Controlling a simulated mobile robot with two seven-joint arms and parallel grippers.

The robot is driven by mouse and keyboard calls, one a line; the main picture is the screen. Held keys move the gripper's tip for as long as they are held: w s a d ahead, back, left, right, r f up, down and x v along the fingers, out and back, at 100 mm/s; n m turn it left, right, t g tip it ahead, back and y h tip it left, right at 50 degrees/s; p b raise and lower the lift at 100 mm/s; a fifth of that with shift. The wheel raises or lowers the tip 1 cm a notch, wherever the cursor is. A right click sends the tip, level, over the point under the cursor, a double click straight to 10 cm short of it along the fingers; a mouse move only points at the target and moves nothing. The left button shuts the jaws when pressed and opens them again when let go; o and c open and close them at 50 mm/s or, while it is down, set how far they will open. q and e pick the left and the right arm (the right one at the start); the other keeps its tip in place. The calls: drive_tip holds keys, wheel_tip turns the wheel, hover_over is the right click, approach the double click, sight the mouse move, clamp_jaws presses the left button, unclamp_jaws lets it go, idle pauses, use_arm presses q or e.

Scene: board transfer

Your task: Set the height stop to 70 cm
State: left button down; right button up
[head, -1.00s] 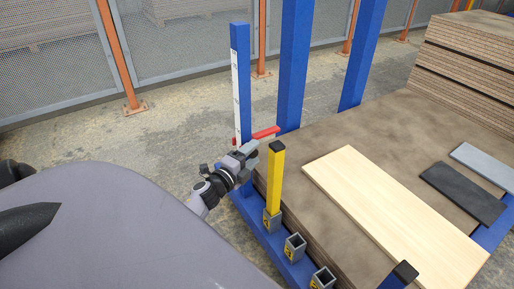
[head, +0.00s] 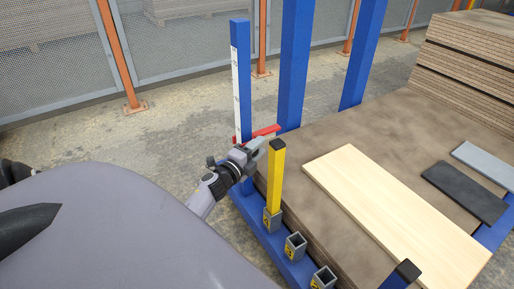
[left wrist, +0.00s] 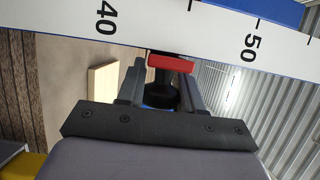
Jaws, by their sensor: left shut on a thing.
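The height stop, a red bar (head: 266,130), sits low on the blue post (head: 240,60) with a white scale strip (head: 236,85). My left gripper (head: 254,147) is at the stop, in front of the post. In the left wrist view the fingers (left wrist: 160,88) are shut on a black knob (left wrist: 160,97) below the red pointer (left wrist: 172,62) of the stop. The pointer lies between the 40 and 50 marks of the scale (left wrist: 180,28), near the middle. My right gripper is not in view.
A yellow post (head: 276,180) with a black cap stands just right of my gripper. A brown board stack (head: 300,165) bears a pale board (head: 390,205). Empty grey sockets (head: 296,246) line the blue frame. A mesh fence (head: 190,45) stands behind.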

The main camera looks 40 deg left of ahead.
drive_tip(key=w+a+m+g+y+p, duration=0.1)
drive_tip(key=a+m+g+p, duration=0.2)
drive_tip(key=p, duration=0.4)
use_arm(q)
wheel_tip(320, 180, up, 25)
drive_tip(key=p, duration=1.5)
drive_tip(key=shift+f, duration=0.15)
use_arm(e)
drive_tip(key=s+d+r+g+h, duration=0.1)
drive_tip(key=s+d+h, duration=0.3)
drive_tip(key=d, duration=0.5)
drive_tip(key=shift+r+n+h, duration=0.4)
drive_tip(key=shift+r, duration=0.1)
use_arm(q)
drive_tip(key=shift+w, duration=0.1)
drive_tip(key=c, duration=0.8)
unclamp_jaws()
drive_tip(key=shift+o, duration=0.2)
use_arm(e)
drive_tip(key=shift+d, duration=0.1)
